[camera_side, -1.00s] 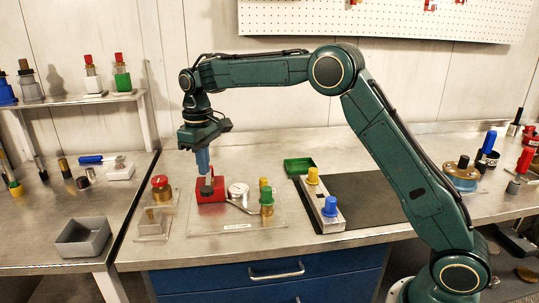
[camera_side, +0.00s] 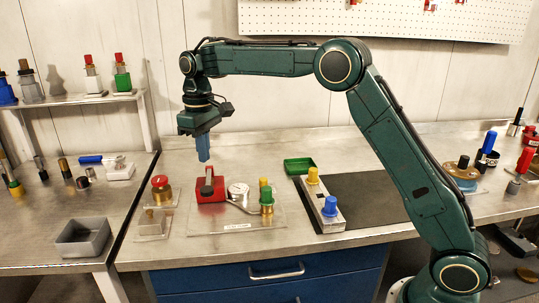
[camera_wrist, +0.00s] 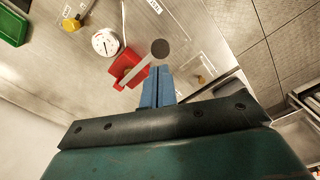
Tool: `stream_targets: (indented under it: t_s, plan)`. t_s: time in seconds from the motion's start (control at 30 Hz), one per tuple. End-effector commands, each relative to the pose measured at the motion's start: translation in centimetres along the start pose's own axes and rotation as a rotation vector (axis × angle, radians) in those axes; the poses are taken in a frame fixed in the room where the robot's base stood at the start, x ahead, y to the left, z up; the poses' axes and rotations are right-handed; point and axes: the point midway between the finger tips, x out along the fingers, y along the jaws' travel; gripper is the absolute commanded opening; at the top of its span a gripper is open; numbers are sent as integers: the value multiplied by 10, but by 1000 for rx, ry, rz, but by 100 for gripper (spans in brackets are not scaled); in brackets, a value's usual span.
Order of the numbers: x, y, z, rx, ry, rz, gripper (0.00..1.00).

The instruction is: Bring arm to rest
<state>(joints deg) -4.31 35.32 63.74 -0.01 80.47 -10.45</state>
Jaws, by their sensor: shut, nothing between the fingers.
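My gripper (camera_side: 203,148) has blue fingers pressed together and holds nothing. In the wrist view my gripper (camera_wrist: 158,82) shows at the lower middle, with the red block (camera_wrist: 127,66) and the round dark knob (camera_wrist: 160,48) just beyond the fingertips. The fingers look apart from the knob. My arm reaches out to the left, with the elbow raised.
A clear plate (camera_side: 270,218) carries the red block, a white gauge (camera_side: 238,190) and a green-and-yellow fitting (camera_side: 266,199). A red-capped fitting (camera_side: 160,186) stands left. A green tray (camera_side: 299,165) and a grey rail (camera_side: 322,205) with yellow and blue knobs lie right.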

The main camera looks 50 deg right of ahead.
Motion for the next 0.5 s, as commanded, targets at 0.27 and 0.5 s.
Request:
stream_targets:
  t_s: [0.27,0.5]
  plan:
    - [-33,-2,34,27,51,9,0]
    - [-63,-6,81,62,115,20,0]
